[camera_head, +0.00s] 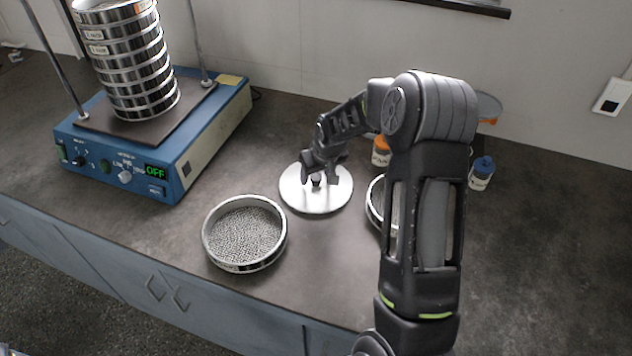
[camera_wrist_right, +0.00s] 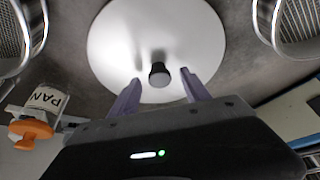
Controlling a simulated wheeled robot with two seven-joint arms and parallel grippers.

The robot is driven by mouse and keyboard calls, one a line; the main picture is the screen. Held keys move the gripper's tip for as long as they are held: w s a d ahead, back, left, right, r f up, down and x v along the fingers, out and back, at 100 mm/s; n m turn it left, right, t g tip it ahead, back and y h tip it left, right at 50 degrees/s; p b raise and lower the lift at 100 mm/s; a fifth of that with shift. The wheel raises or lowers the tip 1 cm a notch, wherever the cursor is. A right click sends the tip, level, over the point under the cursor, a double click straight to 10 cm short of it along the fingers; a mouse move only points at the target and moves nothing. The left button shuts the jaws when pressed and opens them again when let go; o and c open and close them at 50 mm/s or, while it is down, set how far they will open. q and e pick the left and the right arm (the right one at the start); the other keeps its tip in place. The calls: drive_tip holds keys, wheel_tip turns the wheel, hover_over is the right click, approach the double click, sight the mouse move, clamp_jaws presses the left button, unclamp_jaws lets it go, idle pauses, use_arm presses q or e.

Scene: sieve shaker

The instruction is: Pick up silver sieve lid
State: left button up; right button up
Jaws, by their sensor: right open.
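The silver sieve lid (camera_head: 312,201) is a flat round disc lying on the dark countertop, with a small black knob (camera_wrist_right: 159,74) at its middle. My right gripper (camera_head: 326,180) is over the lid, with its fingers pointing down on either side of the knob in the head view. In the right wrist view the fingers (camera_wrist_right: 160,80) are spread apart with the knob between or just beyond their tips. I cannot tell whether they touch the lid. My left gripper is not in view.
Another sieve (camera_head: 375,203) is partly hidden behind my right arm. The blue shaker (camera_head: 195,148) carries a sieve stack (camera_head: 133,62) at left. A blue-capped jar (camera_head: 481,174) and an orange-lidded PAN jar (camera_head: 381,152) stand at right.

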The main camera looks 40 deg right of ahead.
idle(0.6)
clamp_jaws()
idle(0.4)
